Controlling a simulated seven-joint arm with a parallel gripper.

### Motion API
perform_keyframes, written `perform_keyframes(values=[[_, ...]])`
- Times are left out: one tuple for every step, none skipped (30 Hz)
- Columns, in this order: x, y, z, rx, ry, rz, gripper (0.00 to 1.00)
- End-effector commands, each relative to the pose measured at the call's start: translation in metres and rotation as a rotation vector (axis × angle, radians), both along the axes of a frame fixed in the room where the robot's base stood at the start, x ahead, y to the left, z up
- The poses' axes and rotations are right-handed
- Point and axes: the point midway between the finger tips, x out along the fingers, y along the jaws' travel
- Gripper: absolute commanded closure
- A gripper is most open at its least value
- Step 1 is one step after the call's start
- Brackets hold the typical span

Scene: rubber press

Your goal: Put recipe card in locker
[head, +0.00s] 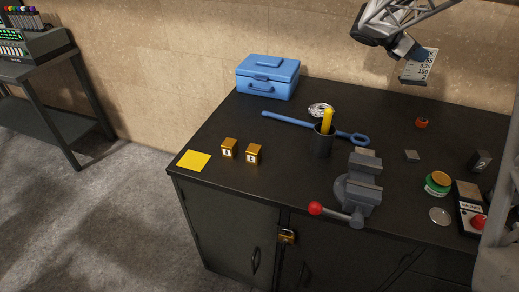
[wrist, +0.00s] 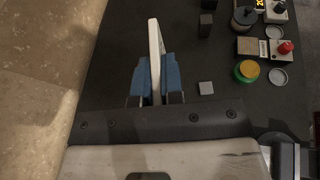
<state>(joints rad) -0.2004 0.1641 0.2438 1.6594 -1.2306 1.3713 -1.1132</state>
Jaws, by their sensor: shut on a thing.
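The recipe card (head: 419,66), white with dark printed numbers, is held above the back right of the dark bench. My gripper (head: 410,50) is shut on its upper edge. In the wrist view the card (wrist: 155,45) shows nearly edge-on between the blue fingers of my gripper (wrist: 155,80). Nothing is plainly marked as a locker. The bench has cabinet doors below; a brass padlock (head: 287,236) hangs at the front of the dark cabinet (head: 225,225), whose doors look closed.
A blue toolbox (head: 268,77) stands at the back left. A dark cup (head: 323,142) with a yellow item, a blue wrench-like tool (head: 285,122) and a grey vise (head: 360,187) occupy the middle. Several small items, including a green-and-orange jar (head: 437,184), lie on the right.

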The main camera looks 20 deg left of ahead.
Motion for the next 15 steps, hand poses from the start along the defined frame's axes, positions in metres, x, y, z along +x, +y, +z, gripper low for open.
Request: perform_keyframes(values=[[-0.007,0.015,0.001,0.0,0.0,0.019,1.0],[-0.011,0.022,0.001,0.0,0.0,0.029,1.0],[-0.017,0.032,0.001,0.0,0.0,0.043,1.0],[-0.021,0.039,0.001,0.0,0.0,0.053,1.0],[-0.025,0.047,0.002,0.0,-0.001,0.063,1.0],[-0.031,0.057,0.001,0.0,-0.001,0.076,1.0],[-0.035,0.063,0.001,0.0,-0.001,0.086,1.0],[-0.04,0.071,0.001,0.0,-0.001,0.097,1.0],[-0.046,0.08,0.002,0.0,-0.001,0.111,1.0],[-0.051,0.086,0.002,0.0,-0.001,0.121,1.0],[-0.055,0.093,0.001,0.0,0.0,0.132,1.0],[-0.062,0.102,0.001,0.0,0.0,0.145,1.0],[-0.067,0.108,0.001,0.0,-0.001,0.154,1.0],[-0.072,0.115,0.001,0.0,-0.001,0.165,1.0],[-0.078,0.123,0.001,0.0,0.0,0.178,1.0]])
